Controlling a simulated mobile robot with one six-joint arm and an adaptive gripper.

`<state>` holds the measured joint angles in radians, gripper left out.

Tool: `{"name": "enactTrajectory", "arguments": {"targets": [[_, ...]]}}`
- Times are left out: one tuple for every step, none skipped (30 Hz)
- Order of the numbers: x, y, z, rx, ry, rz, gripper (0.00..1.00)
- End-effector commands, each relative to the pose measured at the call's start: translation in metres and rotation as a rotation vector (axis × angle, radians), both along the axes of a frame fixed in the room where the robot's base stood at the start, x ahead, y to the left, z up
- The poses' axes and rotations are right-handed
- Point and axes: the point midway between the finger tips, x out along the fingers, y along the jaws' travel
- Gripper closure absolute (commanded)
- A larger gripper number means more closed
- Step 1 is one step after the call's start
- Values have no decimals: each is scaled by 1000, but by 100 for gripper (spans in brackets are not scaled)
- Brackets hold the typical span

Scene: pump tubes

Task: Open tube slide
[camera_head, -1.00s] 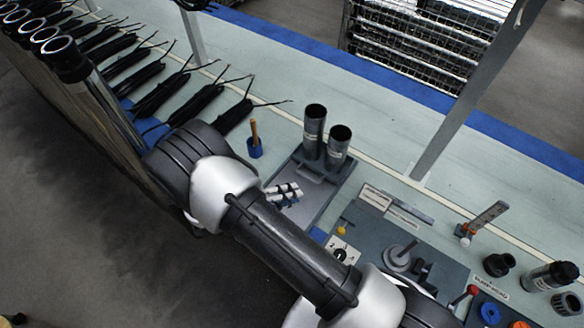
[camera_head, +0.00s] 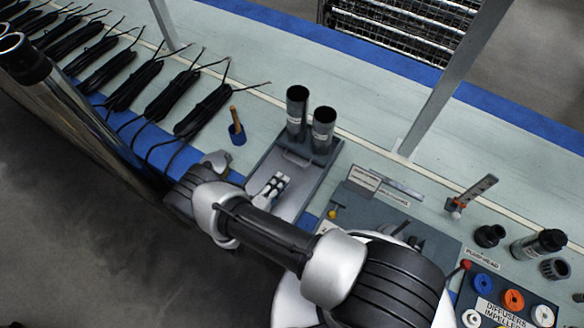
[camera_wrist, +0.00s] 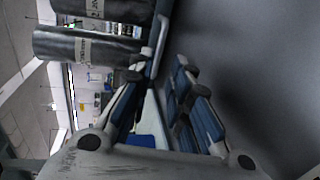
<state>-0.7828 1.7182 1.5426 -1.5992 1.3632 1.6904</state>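In the wrist view the same tubes (camera_wrist: 95,48) appear sideways at upper left. My gripper (camera_head: 274,186) is over the front part of the slide, partly hidden behind my arm. In the wrist view its fingers (camera_wrist: 167,62) are apart with a narrow gap and nothing visibly held. Whether they touch the slide is unclear.
Bundled black cables (camera_head: 205,108) lie along the bench to the left. A blue cup (camera_head: 237,137) with a brown stick stands left of the slide. A grey fixture board (camera_head: 350,203) and a dark impeller tray (camera_head: 515,300) lie to the right. A metal post (camera_head: 455,80) rises behind.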

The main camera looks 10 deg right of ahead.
Motion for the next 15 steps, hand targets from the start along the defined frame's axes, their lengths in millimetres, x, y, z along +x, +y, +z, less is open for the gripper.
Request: {"name": "enactTrajectory", "arguments": {"targets": [[7, -10, -4, 0, 0, -7, 82], [12, -15, -6, 0, 0, -7, 82], [18, -21, -8, 0, 1, -7, 82], [22, -25, -9, 0, 1, -7, 82], [27, -29, -10, 1, 1, -6, 82], [32, -35, -12, 1, 1, -6, 82], [36, -38, -13, 1, 1, -5, 82], [39, -42, -14, 1, 0, -6, 82], [44, -46, -15, 1, 1, -5, 82], [47, -49, -16, 1, 0, -5, 82], [50, -51, -17, 1, 0, -4, 82], [53, -54, -17, 1, 0, -3, 82], [55, -56, -18, 1, 0, -3, 82], [57, -58, -18, 1, 0, -2, 82], [59, -59, -19, 1, 1, -1, 82]]}}
